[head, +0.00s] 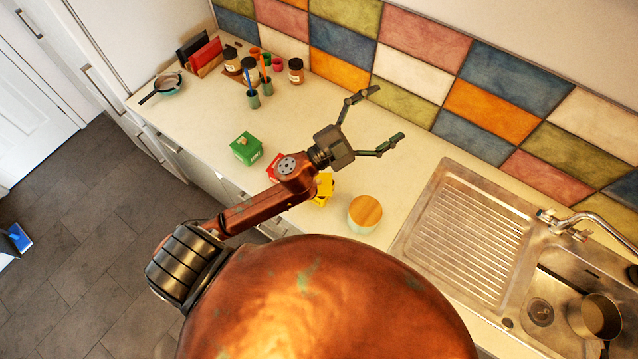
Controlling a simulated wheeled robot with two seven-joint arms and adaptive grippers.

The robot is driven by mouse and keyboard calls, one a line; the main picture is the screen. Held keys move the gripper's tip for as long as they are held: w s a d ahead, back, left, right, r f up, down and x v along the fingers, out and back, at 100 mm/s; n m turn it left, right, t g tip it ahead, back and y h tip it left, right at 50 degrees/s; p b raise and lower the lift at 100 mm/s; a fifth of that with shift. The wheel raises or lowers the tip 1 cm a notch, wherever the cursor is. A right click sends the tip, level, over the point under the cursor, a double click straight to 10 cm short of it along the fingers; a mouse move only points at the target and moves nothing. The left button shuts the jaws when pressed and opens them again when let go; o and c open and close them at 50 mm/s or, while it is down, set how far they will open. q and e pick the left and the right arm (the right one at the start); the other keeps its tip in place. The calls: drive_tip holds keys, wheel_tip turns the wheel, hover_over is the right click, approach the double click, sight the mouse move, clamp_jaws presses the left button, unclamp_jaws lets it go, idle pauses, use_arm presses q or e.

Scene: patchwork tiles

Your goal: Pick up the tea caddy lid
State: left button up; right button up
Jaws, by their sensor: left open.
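A round pale green tea caddy stands on the counter near its front edge, just left of the sink. Its light wooden lid (366,210) sits on top of it. My left gripper (388,114) is open and empty over the counter, with its fingers spread toward the tiled wall. It is beyond the caddy and apart from the lid. My right gripper is not in view.
A green box (246,148), a red one (274,165) and a yellow one (324,189) are left of the caddy, the last two partly behind my arm. A metal sink (470,222) holding a pot (596,316) is at right. Jars (296,71) stand at back left.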

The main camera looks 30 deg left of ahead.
use_arm(q)
drive_tip(key=s+d+f+m+g+h, duration=0.2)
drive_tip(key=s+d+m+g+h, duration=0.4)
drive_tip(key=d+m+g, duration=0.5)
drive_tip(key=m+g+y, duration=0.4)
drive_tip(key=g+y, duration=0.3)
drive_tip(key=y, duration=1)
hover_over(319, 180)
drive_tip(key=f, duration=2.4)
drive_tip(key=shift+s+d+f, duration=0.2)
drive_tip(key=shift+s, duration=0.15)
drive_tip(key=shift+a+f+p, duration=0.2)
drive_tip(key=shift+a+f, duration=0.05)
drive_tip(key=shift+f, duration=0.3)
drive_tip(key=shift+a+f+p, duration=0.15)
drive_tip(key=shift+a+f, duration=0.1)
drive_tip(key=shift+f, duration=0.25)
drive_tip(key=f, duration=0.1)
drive_tip(key=f+p, duration=0.1)
drive_tip(key=f, duration=0.1)
drive_tip(key=f+p, duration=0.1)
drive_tip(key=f, duration=0.1)
drive_tip(key=shift+w+d, duration=0.25)
drive_tip(key=shift+d, duration=0.1)
drive_tip(key=shift+f, duration=0.3)
